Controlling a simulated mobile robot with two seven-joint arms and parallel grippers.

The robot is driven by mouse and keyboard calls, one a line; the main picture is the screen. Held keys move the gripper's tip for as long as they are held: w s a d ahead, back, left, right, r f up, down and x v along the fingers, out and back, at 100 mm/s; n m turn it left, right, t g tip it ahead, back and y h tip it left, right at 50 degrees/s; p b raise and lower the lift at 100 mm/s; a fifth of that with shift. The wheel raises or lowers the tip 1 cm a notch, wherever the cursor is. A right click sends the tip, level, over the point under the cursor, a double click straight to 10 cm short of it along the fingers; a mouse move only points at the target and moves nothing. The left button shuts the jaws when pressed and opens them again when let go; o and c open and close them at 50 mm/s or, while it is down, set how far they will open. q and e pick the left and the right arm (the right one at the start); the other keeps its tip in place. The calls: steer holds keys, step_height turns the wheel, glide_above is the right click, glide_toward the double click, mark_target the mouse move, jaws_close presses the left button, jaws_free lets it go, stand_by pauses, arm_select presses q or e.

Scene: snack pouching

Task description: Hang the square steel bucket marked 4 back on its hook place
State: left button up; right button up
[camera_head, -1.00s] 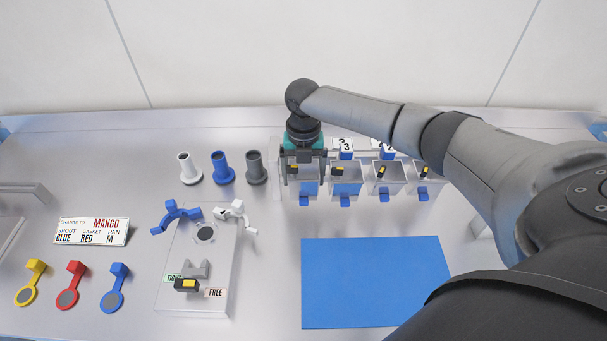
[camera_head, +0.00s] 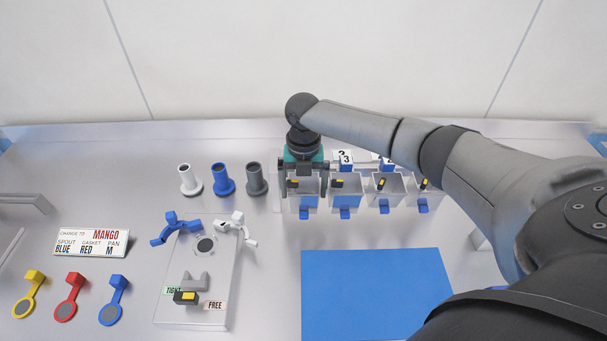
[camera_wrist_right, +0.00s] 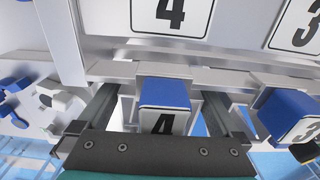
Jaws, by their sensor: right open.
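The square steel bucket marked 4 (camera_head: 308,200) is the leftmost of the row of buckets at the back of the table. In the right wrist view its blue-topped tab with the 4 (camera_wrist_right: 165,92) sits at a light rail, below a white plate marked 4 (camera_wrist_right: 172,16). My right gripper (camera_head: 304,187) is over this bucket from behind. In the right wrist view its open fingers (camera_wrist_right: 165,118) stand on either side of the tab, with gaps between. Most of the bucket's back is hidden by the gripper. My left gripper is not in view.
Other steel buckets (camera_head: 346,193) hang close to the right. White, blue and grey spouts (camera_head: 256,181) stand to the left. A blue mat (camera_head: 375,295) lies clear in front. A fixture plate (camera_head: 215,270) with blue and white clamps is front left.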

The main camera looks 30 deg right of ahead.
steer(key=r, duration=1.5)
steer(key=shift+w+d, duration=0.15)
steer(key=shift+w, duration=0.1)
